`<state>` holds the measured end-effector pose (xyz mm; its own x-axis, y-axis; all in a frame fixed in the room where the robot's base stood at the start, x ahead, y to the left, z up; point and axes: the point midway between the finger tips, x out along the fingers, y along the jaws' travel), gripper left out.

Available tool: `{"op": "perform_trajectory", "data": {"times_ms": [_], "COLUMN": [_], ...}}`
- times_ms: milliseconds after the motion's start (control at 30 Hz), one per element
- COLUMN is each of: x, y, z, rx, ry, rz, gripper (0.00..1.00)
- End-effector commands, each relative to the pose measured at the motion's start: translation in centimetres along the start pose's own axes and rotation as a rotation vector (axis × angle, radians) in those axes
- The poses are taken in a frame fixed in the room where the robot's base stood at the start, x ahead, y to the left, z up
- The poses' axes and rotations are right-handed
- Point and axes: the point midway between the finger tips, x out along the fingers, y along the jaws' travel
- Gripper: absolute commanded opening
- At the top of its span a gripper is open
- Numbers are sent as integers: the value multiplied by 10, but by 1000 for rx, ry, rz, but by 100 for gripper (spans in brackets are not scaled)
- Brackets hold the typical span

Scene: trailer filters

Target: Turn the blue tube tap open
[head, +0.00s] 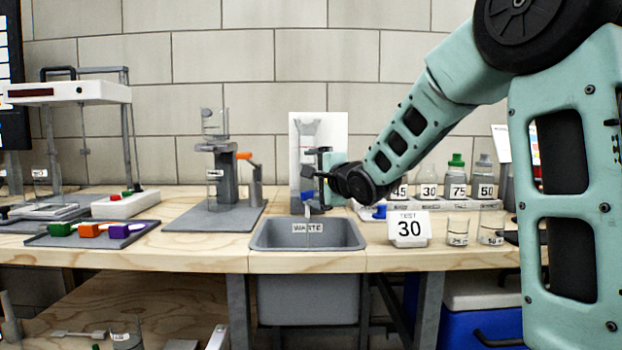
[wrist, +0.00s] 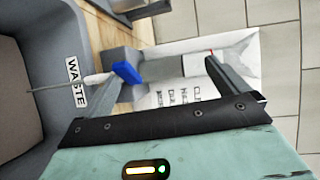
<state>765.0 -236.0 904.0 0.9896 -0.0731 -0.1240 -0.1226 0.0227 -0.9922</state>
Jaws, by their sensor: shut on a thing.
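The blue tap (head: 307,211) is small and sits low over the back of the sink, under my gripper in the head view. In the wrist view the blue tap (wrist: 126,72) lies at the left, with a pale tip and thin tube (wrist: 95,79) running toward the sink. My gripper (head: 309,172) is in front of a white printed panel (head: 335,127). In the wrist view my gripper (wrist: 165,80) is shut on a grey tube-like part (wrist: 170,68) beside the blue tap. Its exact contact is partly hidden, and I cannot tell the tap's angle.
The grey waste sink (head: 270,240) is below my gripper. A stand with an orange lever (head: 245,156) is to the left.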

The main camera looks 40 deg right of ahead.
Motion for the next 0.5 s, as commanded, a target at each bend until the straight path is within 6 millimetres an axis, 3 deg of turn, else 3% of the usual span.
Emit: {"op": "perform_trajectory", "data": {"times_ms": [33, 100, 133, 167, 200, 500], "x": [-5, -10, -12, -14, -16, -35], "y": [-14, -13, -13, -12, -11, -3], "z": [0, 1, 1, 1, 1, 0], "rx": [0, -1, -1, -1, -2, -3], "ry": [-3, -4, -4, -4, -4, -4], "rz": [-33, -32, -33, -32, -30, -20], "gripper": [82, 80, 73, 52, 41, 41]}}
